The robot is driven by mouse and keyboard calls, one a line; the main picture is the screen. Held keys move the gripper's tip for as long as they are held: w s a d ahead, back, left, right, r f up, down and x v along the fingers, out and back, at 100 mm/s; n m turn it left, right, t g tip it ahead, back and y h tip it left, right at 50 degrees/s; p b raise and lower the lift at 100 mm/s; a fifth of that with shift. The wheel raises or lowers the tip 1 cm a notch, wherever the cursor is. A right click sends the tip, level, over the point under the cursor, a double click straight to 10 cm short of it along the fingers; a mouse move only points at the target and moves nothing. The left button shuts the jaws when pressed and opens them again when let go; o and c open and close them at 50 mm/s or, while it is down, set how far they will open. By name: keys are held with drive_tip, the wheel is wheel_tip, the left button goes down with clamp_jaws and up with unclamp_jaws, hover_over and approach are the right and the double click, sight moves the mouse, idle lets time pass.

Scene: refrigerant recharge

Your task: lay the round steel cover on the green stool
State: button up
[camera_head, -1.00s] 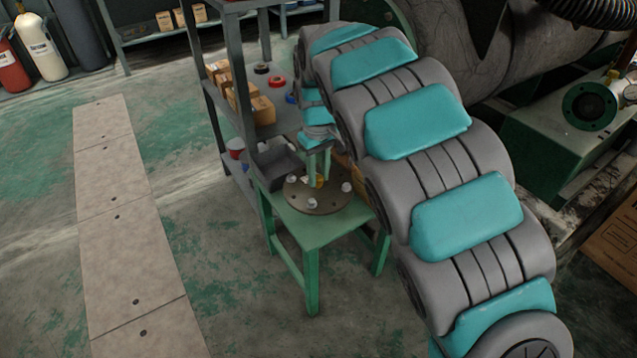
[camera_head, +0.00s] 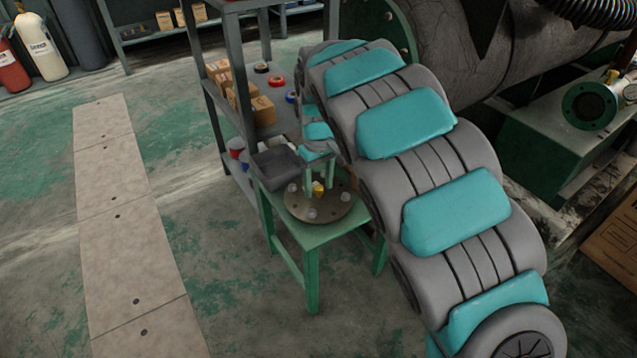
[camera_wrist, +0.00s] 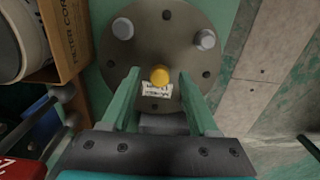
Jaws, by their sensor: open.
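The round steel cover (camera_head: 326,213) lies flat on top of the green stool (camera_head: 314,236). It shows from above in the wrist view (camera_wrist: 176,42), with bolt holes near its rim, pale round knobs, a yellow knob (camera_wrist: 159,76) and a small white label (camera_wrist: 157,90). My gripper (camera_head: 320,188) is above the cover. In the wrist view my gripper (camera_wrist: 158,85) has its two green fingers apart, one on each side of the yellow knob, and nothing is between them that they touch. Part of the cover is hidden by the fingers.
A grey tray (camera_head: 277,166) stands beside the cover at the stool's back left. A grey shelf (camera_head: 240,118) with cardboard boxes and tape rolls is behind. In the wrist view, a carton (camera_wrist: 66,36) is close at the left. The floor left of the stool is clear.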

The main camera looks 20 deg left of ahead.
sight(318, 187)
wheel_tip(318, 187, up, 12)
idle(0.5)
drive_tip(key=s+d+r+m, duration=0.1)
drive_tip(key=s+d+m, duration=0.3)
drive_tip(key=d, duration=0.7)
drive_tip(key=s+d+r+m, duration=0.2)
drive_tip(key=s+d, duration=0.4)
drive_tip(key=d, duration=0.6)
drive_tip(key=s+d+f+m, duration=0.1)
drive_tip(key=s+d+f, duration=0.1)
drive_tip(key=s, duration=0.6)
drive_tip(key=s+d+f+m+g, duration=0.1)
drive_tip(key=s+d+f, duration=0.2)
drive_tip(key=s, duration=0.5)
drive_tip(key=s+d+f+m, duration=0.2)
drive_tip(key=s+d, duration=0.3)
drive_tip(key=s, duration=0.3)
drive_tip(key=shift+s+f+g, duration=0.15)
drive_tip(key=shift+g, duration=0.25)
